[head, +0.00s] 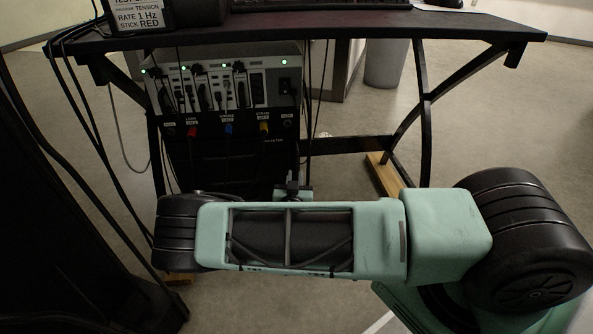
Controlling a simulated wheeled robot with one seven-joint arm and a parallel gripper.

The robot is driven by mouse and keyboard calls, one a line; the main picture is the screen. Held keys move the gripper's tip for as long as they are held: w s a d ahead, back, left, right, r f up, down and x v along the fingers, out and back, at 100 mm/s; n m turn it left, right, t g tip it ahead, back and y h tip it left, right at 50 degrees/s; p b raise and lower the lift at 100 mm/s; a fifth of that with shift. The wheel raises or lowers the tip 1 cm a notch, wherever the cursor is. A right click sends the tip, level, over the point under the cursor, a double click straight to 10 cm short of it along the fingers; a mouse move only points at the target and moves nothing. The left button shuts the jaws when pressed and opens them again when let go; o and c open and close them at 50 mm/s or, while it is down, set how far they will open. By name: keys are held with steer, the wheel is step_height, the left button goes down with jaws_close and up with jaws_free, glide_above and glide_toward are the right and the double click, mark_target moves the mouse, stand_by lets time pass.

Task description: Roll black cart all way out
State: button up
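The black cart (232,160) stands under the desk, left of the middle. Its top carries a grey electronics unit with lit green lights, and its front has red, blue and yellow plugs. My teal arm link lies across the picture in front of the cart and hides its lower part. A small dark part (292,190) shows just above my arm link, near the cart's right front. It may belong to my gripper, but I cannot tell whether it touches the cart. The fingers cannot be made out.
The black desk (400,24) spans the top, with slanted legs on both sides. Wooden foot blocks (384,176) sit under its legs. Loose cables hang at the left beside a large black object (60,230). A grey bin (386,64) stands behind. Floor is open at right.

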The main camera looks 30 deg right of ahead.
mark_target(296, 167)
steer(key=b+x, duration=0.1)
steer(key=x, duration=0.5)
steer(key=shift+b, duration=0.3)
jaws_close()
